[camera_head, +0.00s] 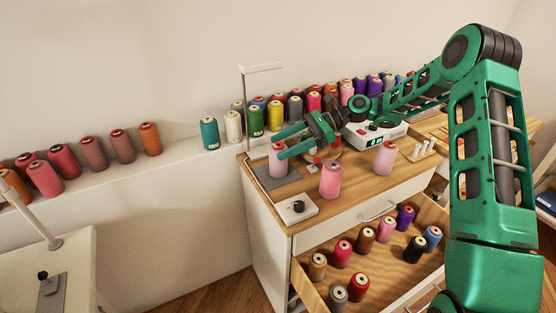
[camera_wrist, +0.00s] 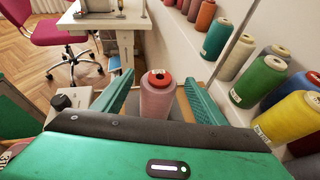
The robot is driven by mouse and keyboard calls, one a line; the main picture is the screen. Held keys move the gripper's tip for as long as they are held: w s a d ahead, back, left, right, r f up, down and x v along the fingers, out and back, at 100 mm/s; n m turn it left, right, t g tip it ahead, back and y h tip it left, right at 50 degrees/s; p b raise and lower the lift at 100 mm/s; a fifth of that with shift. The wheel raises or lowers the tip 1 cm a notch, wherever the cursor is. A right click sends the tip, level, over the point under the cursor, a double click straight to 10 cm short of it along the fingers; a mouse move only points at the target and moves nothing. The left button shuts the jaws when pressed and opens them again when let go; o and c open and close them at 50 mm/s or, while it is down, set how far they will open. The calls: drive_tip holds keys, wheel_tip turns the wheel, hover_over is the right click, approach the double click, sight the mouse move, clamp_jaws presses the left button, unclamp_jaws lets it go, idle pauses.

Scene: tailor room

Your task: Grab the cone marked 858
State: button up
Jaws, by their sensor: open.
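A pink cone (camera_head: 277,163) stands upright on a grey plate at the left end of the wooden cabinet top. My gripper (camera_head: 280,146) is open, with its green fingers reaching to either side of this cone's upper part. In the wrist view the pink cone (camera_wrist: 157,100) stands between the two fingers, with a red ring at its top and its lower part hidden by my gripper. Two more pink cones stand on the same top, one at the front (camera_head: 330,181) and one further right (camera_head: 385,158). I cannot read the number 858 on any cone.
A thin metal stand (camera_head: 246,110) rises behind the cone. A white box with a black knob (camera_head: 297,207) sits in front. An open drawer (camera_head: 385,255) holds several cones. Coloured cones line the wall ledge.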

drive_tip(key=shift+x, duration=3)
drive_tip(key=shift+f, duration=0.15)
drive_tip(key=c, duration=1.2)
drive_tip(key=shift+c, duration=0.6)
